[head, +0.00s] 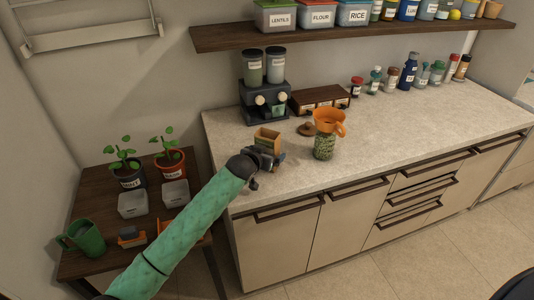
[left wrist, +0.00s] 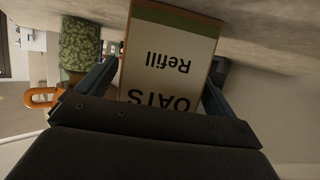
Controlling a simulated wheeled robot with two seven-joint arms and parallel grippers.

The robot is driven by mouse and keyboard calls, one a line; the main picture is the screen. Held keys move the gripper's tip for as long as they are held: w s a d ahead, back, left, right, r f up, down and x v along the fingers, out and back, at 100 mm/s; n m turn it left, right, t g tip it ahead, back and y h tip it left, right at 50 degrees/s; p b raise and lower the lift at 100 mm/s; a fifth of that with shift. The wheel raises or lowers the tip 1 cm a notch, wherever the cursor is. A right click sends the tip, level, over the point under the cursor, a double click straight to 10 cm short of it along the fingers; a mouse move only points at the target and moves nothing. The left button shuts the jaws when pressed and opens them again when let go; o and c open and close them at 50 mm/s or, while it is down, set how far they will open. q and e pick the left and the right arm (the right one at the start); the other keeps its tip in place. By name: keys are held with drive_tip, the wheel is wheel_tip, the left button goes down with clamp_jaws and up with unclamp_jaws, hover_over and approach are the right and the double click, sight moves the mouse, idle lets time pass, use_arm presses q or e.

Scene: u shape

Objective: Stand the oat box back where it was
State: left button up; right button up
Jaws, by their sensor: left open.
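The oat box (head: 267,137), tan with a white label reading "OATS Refill", stands upright at the left end of the counter (head: 400,120), near its front edge. In the left wrist view the label of the box (left wrist: 170,55) is upside down, with the counter surface along the top. My left gripper (head: 270,158) is at the box's front side. In the left wrist view its fingers (left wrist: 155,92) are open, one on each side of the box. Whether they touch it cannot be told. My right gripper is not in view.
A dark dispenser machine (head: 264,103) is at the back. A side table (head: 95,268) holds plants and a green watering can (head: 84,238).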

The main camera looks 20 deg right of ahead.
use_arm(q)
drive_tip(key=shift+r, duration=0.1)
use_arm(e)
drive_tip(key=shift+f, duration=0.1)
use_arm(q)
drive_tip(key=shift+s+a+r, duration=0.1)
drive_tip(key=shift+s+a, duration=0.2)
drive_tip(key=b+v, duration=0.3)
drive_tip(key=v, duration=0.8)
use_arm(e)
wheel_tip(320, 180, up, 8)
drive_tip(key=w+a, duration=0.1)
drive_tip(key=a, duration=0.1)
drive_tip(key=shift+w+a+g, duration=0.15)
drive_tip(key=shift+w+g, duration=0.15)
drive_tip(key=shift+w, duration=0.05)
use_arm(q)
drive_tip(key=shift+r, duration=0.15)
